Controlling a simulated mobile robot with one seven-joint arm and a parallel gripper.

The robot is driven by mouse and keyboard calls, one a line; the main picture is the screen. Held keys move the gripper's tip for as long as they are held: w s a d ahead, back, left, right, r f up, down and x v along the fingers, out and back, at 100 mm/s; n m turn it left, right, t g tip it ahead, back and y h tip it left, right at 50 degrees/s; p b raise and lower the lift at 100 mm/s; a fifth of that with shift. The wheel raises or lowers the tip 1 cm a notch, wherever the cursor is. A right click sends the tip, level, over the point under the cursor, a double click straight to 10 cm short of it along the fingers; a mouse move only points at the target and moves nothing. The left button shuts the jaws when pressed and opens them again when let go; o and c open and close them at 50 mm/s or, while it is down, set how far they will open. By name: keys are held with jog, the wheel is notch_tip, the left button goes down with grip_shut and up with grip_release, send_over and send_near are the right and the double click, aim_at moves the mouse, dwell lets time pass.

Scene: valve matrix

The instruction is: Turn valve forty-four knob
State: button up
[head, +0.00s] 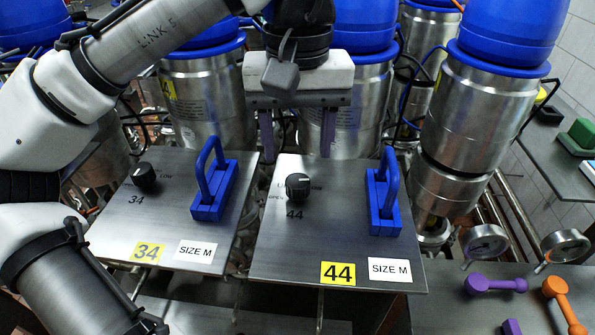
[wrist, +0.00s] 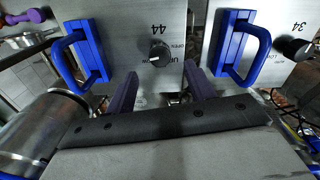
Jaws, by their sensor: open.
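The valve forty-four knob (head: 298,187) is a small black round knob on a grey metal panel (head: 285,260) with a yellow 44 label. It also shows in the wrist view (wrist: 159,55), upper middle, beside the printed 44. My gripper (head: 297,150) is open and empty, its two purple fingers hanging over the panel's far edge, behind the knob and apart from it. In the wrist view my gripper (wrist: 158,85) has one finger on each side, with the knob beyond the gap between the tips.
A blue handle (head: 384,195) stands right of the knob. The neighbouring 34 panel (head: 165,215) carries another black knob (head: 144,176) and blue handle (head: 213,185). Steel vessels (head: 480,120) with blue tops stand behind. Purple (head: 496,284) and orange (head: 563,303) tools lie at lower right.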

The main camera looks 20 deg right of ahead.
aim_at(298, 180)
jog(key=shift+f+p, duration=0.3)
jog(key=shift+f, duration=2.8)
jog(key=c, duration=1)
